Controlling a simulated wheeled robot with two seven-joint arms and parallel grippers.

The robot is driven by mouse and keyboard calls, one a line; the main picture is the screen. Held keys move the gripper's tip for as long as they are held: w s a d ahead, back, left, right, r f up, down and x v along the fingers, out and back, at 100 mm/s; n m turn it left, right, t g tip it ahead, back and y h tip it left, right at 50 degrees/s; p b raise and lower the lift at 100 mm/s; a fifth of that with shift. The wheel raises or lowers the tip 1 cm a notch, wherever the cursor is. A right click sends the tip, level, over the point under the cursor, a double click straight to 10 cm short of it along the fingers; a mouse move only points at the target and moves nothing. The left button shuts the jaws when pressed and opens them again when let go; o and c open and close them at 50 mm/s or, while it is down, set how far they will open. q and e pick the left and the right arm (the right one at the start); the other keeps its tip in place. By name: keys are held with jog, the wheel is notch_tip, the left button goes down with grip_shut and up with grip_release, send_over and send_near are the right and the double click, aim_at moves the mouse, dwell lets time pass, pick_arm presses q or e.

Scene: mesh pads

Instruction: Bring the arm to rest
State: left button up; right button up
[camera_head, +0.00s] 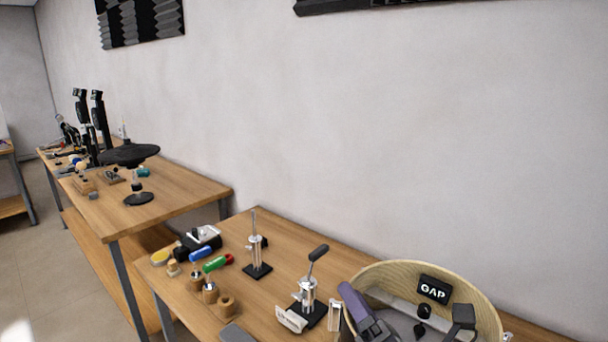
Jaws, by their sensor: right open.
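My left gripper is not in view.
The near wooden table (285,255) holds a metal stand with a black lever (308,290), a thin upright stand (257,260) and a green-handled tool (215,264). Another table (180,190) stands farther left.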

jog(key=s+d+f+m+g+h, duration=0.4)
jog(key=f+m+h, duration=0.3)
jog(key=m, duration=0.4)
jog(key=s+d+f+m+g+h, duration=0.3)
jog(key=s+d+f+m+h, duration=0.15)
jog(key=f+m, duration=0.55)
jog(key=s+f+m+g+y, duration=0.1)
jog(key=s+f+m+g, duration=0.3)
jog(key=s, duration=0.3)
jog(key=s+f+m+g+y, duration=0.1)
jog(key=s+f+m+g, duration=0.1)
jog(key=s+m+g, duration=0.4)
notch_tip(320, 180, down, 23)
jog(key=s+n+b, duration=0.2)
jog(key=b, duration=0.3)
pick_arm(q)
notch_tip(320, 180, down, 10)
jog(key=b, duration=0.5)
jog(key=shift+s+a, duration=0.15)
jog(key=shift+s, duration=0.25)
pick_arm(e)
jog(key=s+d+f+g, duration=0.1)
jog(key=s+d+f, duration=0.1)
jog(key=s+f, duration=1.2)
jog(key=shift+d+f+n, duration=0.4)
jog(key=shift+f, duration=0.4)
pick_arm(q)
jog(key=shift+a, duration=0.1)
pick_arm(e)
jog(key=shift+h, duration=0.25)
